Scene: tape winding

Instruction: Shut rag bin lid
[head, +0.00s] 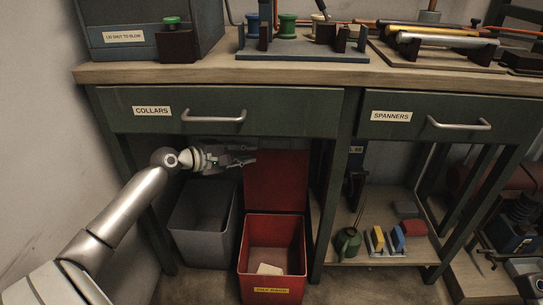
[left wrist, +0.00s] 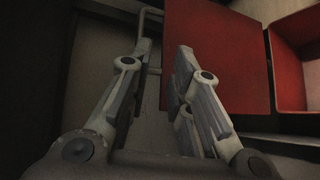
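The red rag bin (head: 272,230) stands open on the floor under the bench. A pale cloth-like piece (head: 269,269) lies inside. Its red lid (head: 276,184) stands upright at the back of the bin. In the left wrist view the lid (left wrist: 225,45) is a red panel just beyond the right finger, and part of the bin (left wrist: 290,90) shows at the right edge. My left gripper (head: 252,155) is under the collars drawer, near the lid's upper left. Its fingers (left wrist: 160,75) are apart with nothing between them. Contact with the lid cannot be told.
A grey open bin (head: 205,225) stands left of the red one. The collars drawer (head: 225,112) with its metal handle (head: 214,117) is close above my gripper. A bench leg (head: 325,215) and a low shelf (head: 375,255) with several items are to the right.

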